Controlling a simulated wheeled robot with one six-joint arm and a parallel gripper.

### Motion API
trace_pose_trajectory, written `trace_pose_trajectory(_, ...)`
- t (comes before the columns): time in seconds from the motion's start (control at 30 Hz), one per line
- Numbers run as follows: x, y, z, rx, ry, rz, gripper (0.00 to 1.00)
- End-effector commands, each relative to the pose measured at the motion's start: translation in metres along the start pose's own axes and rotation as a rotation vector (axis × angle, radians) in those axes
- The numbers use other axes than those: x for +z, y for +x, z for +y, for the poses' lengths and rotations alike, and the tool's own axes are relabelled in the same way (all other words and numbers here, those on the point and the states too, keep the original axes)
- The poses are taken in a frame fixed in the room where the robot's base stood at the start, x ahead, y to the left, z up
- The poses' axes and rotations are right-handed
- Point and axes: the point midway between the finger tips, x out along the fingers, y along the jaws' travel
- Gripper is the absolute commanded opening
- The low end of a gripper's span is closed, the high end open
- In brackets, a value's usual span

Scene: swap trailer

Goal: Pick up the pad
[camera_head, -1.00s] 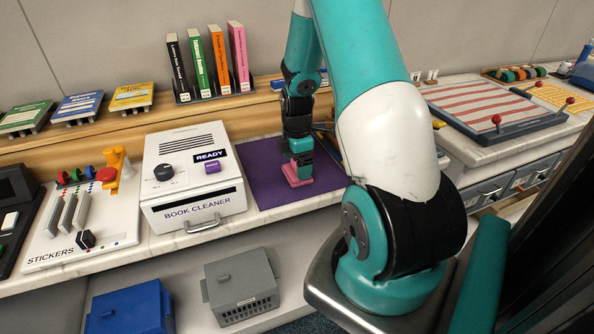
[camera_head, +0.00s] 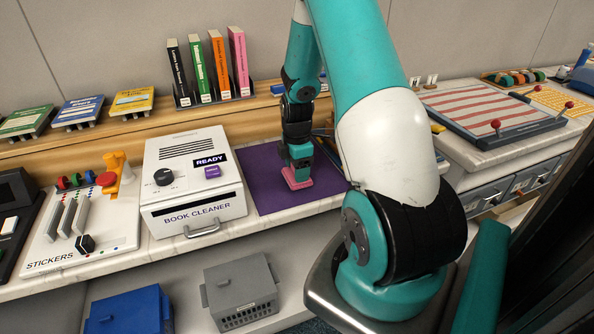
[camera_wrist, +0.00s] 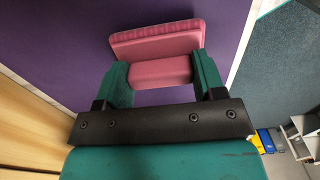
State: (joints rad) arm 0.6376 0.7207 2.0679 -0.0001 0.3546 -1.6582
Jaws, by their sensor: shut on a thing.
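The pad (camera_head: 297,179) is a small pink block with a wider flat base, near the front edge of the purple mat (camera_head: 262,184). In the wrist view the pad (camera_wrist: 157,53) sits between the two green fingers of my gripper (camera_wrist: 163,76), which is shut on its raised grip. In the head view my gripper (camera_head: 301,163) points down onto the pad from above. I cannot tell whether the pad's base touches the mat.
The white book cleaner (camera_head: 190,180) stands just left of the mat. Upright books (camera_head: 208,65) stand on the shelf behind. A striped board (camera_head: 490,110) with red knobs lies to the right. Grey (camera_head: 240,290) and blue (camera_head: 128,312) boxes stand below the counter.

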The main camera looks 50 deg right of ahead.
Motion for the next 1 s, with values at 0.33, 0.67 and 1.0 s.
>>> trace_pose_trajectory(0.33,0.0,-0.081,0.002,0.011,0.0,-0.001,0.36)
trace_pose_trajectory(0.67,0.0,-0.167,0.0,0.006,0.0,-0.001,0.36)
trace_pose_trajectory(1.0,0.0,-0.194,0.0,0.001,0.0,0.0,0.36)
